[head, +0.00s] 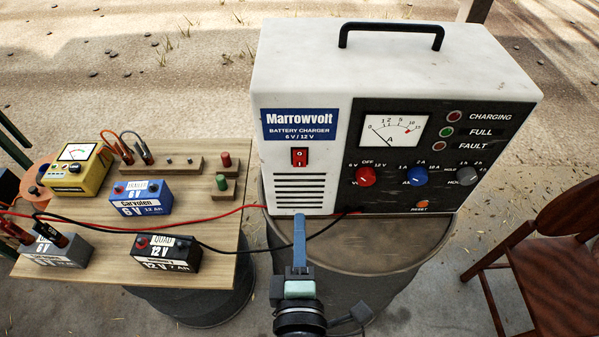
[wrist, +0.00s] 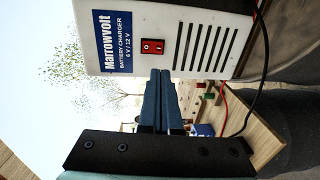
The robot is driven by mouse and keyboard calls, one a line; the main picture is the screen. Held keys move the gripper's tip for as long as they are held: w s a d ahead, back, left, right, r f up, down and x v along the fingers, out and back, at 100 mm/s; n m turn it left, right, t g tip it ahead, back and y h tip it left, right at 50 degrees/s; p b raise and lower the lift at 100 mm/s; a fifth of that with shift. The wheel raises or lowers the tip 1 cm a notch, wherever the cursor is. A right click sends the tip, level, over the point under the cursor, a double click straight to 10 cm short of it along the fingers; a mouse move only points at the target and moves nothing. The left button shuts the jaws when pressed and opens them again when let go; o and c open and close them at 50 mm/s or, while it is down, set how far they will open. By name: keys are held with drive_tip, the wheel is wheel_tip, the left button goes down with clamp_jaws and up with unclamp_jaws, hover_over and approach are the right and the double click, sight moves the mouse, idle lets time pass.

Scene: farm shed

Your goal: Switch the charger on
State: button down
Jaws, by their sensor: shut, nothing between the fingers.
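The Marrowvolt battery charger (head: 385,62) is a white box with a black panel, upright on a round drum. Its red rocker switch (head: 299,157) sits below the blue label on the white front; it also shows in the wrist view (wrist: 152,46). I cannot tell which side of the rocker is pressed. The meter (head: 393,131) has its needle near the low end. My gripper (head: 299,218) has its blue fingers shut and empty, in front of the charger and below the switch. In the wrist view the fingertips (wrist: 160,72) appear just short of the switch, apart from it.
A wooden table (head: 215,265) at left holds several batteries and a yellow meter (head: 76,168). Red (head: 190,219) and black (head: 225,252) leads run from the charger to the grey battery (head: 58,250). A brown chair (head: 550,260) stands at right. The drum top (head: 400,255) is bare in front.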

sight(299, 166)
drive_tip(key=w+p, duration=0.1)
drive_tip(key=w, duration=0.2)
drive_tip(key=w+p, duration=0.1)
drive_tip(key=w, duration=0.3)
drive_tip(key=w+f+p, duration=0.1)
drive_tip(key=w, duration=0.3)
drive_tip(key=shift+w+f, duration=0.25)
drive_tip(key=shift+w, duration=0.35)
drive_tip(key=shift+w+f, duration=0.1)
drive_tip(key=shift+w, duration=0.1)
drive_tip(key=shift+s, duration=0.1)
